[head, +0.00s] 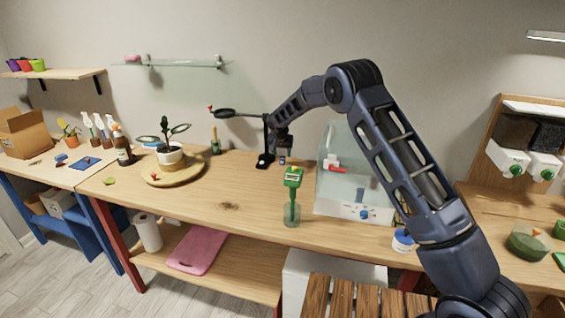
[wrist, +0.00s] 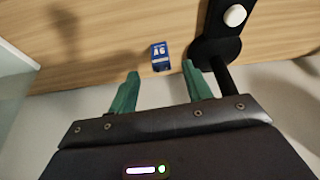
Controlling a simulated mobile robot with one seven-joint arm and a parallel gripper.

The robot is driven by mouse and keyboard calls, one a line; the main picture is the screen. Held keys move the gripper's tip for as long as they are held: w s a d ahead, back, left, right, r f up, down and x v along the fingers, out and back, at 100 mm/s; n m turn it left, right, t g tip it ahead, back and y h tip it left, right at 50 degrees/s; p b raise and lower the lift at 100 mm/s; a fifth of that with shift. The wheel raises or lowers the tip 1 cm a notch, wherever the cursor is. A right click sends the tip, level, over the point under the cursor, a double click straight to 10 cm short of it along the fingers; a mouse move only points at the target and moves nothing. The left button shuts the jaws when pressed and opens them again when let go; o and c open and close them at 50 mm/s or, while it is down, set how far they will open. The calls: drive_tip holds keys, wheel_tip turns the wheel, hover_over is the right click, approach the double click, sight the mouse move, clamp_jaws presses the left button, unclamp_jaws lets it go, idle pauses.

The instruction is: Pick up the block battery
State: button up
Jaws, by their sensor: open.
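The block battery (wrist: 160,56) is a small blue box with white lettering on the wooden table. In the wrist view it stands just beyond and between my fingertips, apart from both. In the head view it is a tiny blue spot (head: 282,160) below my gripper (head: 284,150). My gripper (wrist: 160,75) is open, with two green fingers and nothing between them. The gap between fingertips and battery is hard to judge.
A black stand (head: 266,160) with a magnifier arm is close left of the battery; its base (wrist: 208,50) is near one finger. A clear box (head: 345,185) is to the right.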

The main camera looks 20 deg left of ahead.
sight(282, 157)
drive_tip(key=shift+x, duration=2.6)
drive_tip(key=shift+a, duration=0.1)
drive_tip(key=c, duration=1.1)
drive_tip(key=shift+o, duration=0.2)
drive_tip(key=shift+r, duration=0.1)
drive_tip(key=shift+r, duration=0.1)
